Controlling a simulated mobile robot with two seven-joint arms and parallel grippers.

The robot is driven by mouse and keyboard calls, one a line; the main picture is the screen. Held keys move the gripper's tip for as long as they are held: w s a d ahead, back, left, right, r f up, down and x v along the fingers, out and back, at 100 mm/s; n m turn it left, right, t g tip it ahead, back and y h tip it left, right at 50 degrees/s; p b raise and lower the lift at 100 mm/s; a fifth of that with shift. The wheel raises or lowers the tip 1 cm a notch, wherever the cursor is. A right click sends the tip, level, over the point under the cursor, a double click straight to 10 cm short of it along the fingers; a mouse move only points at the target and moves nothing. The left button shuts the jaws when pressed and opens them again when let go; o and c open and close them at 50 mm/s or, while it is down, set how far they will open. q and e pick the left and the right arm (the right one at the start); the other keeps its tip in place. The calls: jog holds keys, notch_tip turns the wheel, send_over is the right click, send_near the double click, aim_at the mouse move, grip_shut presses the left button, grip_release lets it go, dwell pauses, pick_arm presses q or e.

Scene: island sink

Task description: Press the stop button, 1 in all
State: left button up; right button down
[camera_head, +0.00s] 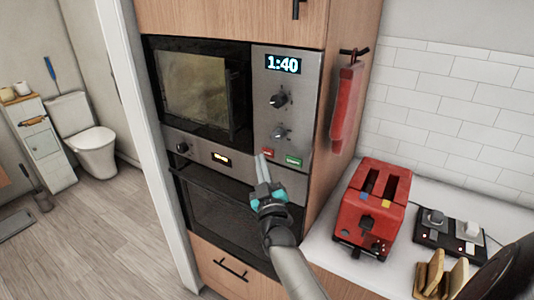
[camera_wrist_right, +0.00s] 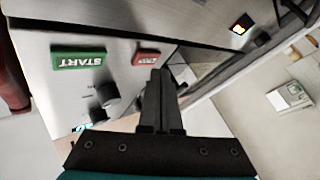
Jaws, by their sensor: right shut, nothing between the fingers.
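The red stop button (camera_head: 267,153) is on the microwave's control panel (camera_head: 287,120), left of the green start button (camera_head: 293,161). My right gripper (camera_head: 262,158) is shut and empty, with its fingertips close to the red button, at its lower left in the head view. In the right wrist view the shut fingertips (camera_wrist_right: 160,74) are just below the red button (camera_wrist_right: 146,57), whose lettering I cannot read. The green button (camera_wrist_right: 79,59) there reads START upside down. I cannot tell whether the fingertips touch the panel. My left gripper is not in view.
The microwave display (camera_head: 283,64) reads 1:40, above two dark knobs. An oven (camera_head: 225,200) is below. A red toaster (camera_head: 374,205) stands on the counter at right, near bread slices (camera_head: 440,275). A red mitt (camera_head: 346,105) hangs on the cabinet side.

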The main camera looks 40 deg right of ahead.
jog(key=shift+d, duration=0.1)
dwell(0.7)
jog(key=shift+w+d, duration=0.2)
jog(key=shift+d, duration=0.15)
jog(key=shift+w+d, duration=0.1)
jog(key=shift+d, duration=0.2)
dwell(0.8)
jog(key=shift+a, duration=0.1)
jog(key=shift+s+a+p, duration=0.3)
jog(key=shift+a+p, duration=0.1)
jog(key=shift+a, duration=0.2)
jog(key=a, duration=0.1)
jog(key=s+a+p, duration=0.1)
jog(key=a, duration=0.1)
jog(key=s+a+p, duration=0.1)
jog(key=shift+a, duration=0.35)
